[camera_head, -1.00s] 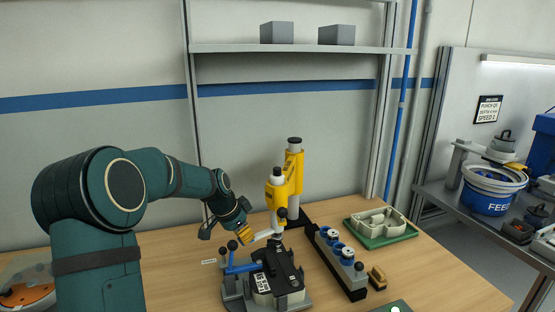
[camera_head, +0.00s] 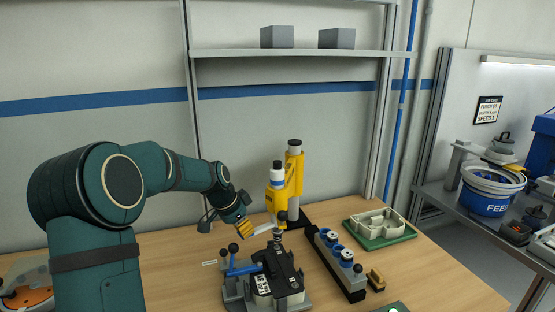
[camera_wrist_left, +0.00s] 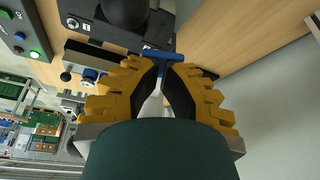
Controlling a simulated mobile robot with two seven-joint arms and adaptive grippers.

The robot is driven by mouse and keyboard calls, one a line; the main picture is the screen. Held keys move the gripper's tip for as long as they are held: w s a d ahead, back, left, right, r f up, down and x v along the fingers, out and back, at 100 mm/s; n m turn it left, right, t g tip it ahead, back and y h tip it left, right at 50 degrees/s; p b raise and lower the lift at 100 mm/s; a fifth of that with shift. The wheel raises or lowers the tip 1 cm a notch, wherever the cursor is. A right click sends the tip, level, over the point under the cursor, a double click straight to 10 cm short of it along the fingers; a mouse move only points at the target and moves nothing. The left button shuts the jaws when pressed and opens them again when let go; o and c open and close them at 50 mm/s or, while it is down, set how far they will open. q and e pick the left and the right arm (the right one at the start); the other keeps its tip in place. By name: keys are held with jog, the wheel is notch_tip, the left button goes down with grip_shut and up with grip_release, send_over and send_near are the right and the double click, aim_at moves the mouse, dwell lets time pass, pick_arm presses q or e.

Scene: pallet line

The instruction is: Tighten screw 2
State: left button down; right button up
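The yellow press-like screwdriving station (camera_head: 277,200) stands upright over the worktable, with a white lever reaching out to the left. My left gripper (camera_head: 246,228) is at the outer end of that lever. In the left wrist view my left gripper (camera_wrist_left: 164,72) has its yellow fingers close around a white shaft (camera_wrist_left: 152,104) with a blue crosspiece beyond the tips. Below the tool, a fixture (camera_head: 236,292) holds a dark part (camera_head: 281,268) with a printed label. The individual screws are too small to tell apart. My right gripper is not in view.
The fixture has a blue clamp lever (camera_head: 243,269) with black knobs. To its right stand a dark rack (camera_head: 345,279) with blue-and-white pieces, a yellow-brown block (camera_head: 376,280) and a green tray (camera_head: 381,239) with a pale housing. Bare tabletop lies left of the fixture.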

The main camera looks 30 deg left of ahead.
pick_arm(q)
jog(key=shift+r+p, duration=1.8)
jog(key=shift+r, duration=1.2)
